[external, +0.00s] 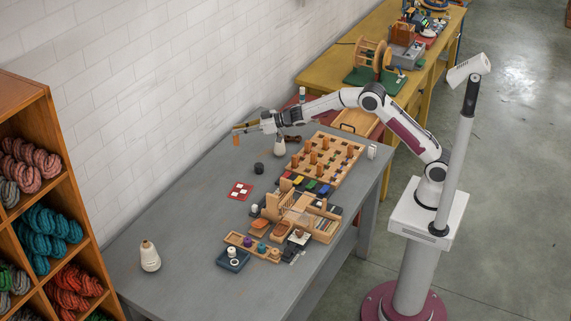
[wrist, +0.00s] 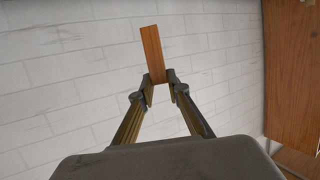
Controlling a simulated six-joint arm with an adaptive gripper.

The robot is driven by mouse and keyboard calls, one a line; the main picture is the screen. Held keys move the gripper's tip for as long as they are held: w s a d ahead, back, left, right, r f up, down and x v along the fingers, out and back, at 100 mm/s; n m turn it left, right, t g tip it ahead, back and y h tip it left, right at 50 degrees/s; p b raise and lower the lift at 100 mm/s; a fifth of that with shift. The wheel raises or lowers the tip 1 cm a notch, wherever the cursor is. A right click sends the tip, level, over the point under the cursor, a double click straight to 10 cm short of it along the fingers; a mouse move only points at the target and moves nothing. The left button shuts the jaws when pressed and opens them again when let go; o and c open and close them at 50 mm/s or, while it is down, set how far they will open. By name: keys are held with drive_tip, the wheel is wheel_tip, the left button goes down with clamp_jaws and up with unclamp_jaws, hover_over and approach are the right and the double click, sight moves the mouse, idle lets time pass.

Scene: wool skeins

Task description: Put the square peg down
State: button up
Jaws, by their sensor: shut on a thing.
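The square peg is an orange-brown wooden block. It shows in the wrist view (wrist: 152,50) between my fingertips and sticks out past them, slightly tilted in the picture. In the external view the peg (external: 236,140) hangs below the tip of my gripper (external: 238,128), above the far left part of the grey table (external: 185,215). My gripper is shut on the peg and reaches out level, close to the white brick wall. A wooden pegboard (external: 325,158) with several similar upright pegs lies on the table to the right of and below my gripper.
A white cone (external: 279,147) and a dark cup (external: 258,168) stand near my arm. A red mat with white pieces (external: 240,190) and a wooden rack (external: 300,213) lie nearer. The table's left side is mostly bare.

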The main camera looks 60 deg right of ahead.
wheel_tip(320, 180, down, 10)
drive_tip(key=s+a+n+g+y, duration=0.2)
drive_tip(key=n+y, duration=0.2)
drive_tip(key=shift+s+a+r+g, duration=0.2)
drive_tip(key=shift+s+a+g, duration=0.05)
drive_tip(key=shift+g, duration=0.15)
wheel_tip(320, 180, down, 6)
idle(0.4)
drive_tip(key=shift+f, duration=0.15)
drive_tip(key=shift+f, duration=1.8)
drive_tip(key=shift+f, duration=0.15)
